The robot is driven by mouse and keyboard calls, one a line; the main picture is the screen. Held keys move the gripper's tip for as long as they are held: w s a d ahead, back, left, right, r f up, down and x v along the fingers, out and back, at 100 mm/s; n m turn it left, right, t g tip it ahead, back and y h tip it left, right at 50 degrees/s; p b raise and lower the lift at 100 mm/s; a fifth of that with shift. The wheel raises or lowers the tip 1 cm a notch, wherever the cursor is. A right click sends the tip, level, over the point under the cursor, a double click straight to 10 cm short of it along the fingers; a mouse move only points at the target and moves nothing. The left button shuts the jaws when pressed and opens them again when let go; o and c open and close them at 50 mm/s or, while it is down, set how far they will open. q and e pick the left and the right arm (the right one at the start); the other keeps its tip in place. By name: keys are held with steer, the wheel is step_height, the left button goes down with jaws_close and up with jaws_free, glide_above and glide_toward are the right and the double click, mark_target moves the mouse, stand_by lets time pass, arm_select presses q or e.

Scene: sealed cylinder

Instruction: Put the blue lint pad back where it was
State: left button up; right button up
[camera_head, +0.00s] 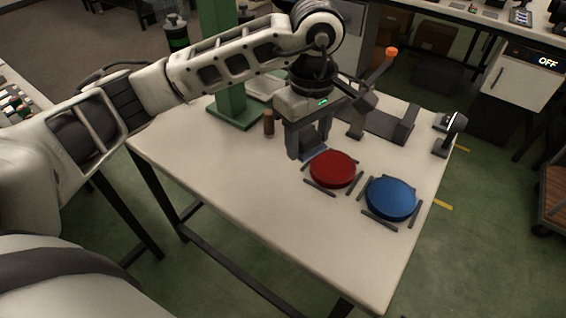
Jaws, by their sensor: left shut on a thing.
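My left gripper (309,145) reaches in from the left and points down low over the white table, behind and left of the red disc. It is shut on a small flat blue piece, the blue lint pad (315,153), which shows only in part at the fingertips. I cannot tell whether the pad touches the table. A larger round blue disc (392,199) lies at the front right between short dark bars. My right gripper is not in view.
The red disc (333,169) lies between dark bars on the white table (250,190). A brown cylinder (269,123) and a green post (232,105) stand left of the gripper. A grey fixture with an orange-knobbed lever (391,53) stands behind right. The table's front left is clear.

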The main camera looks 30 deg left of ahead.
arm_select(q)
steer(key=w+d+n+b, duration=0.2)
steer(key=w+d+n, duration=0.2)
steer(key=n, duration=1.7)
glide_above(283, 161)
steer(key=d, duration=0.1)
steer(key=f, duration=0.8)
steer(key=shift+s+d, duration=0.1)
steer(key=shift+d, duration=0.1)
steer(key=shift+a+f, duration=0.5)
steer(key=shift+f, duration=0.15)
steer(key=shift+a+f, duration=0.2)
steer(key=shift+f, duration=1.55)
steer(key=shift+f, duration=0.1)
steer(key=o, duration=1)
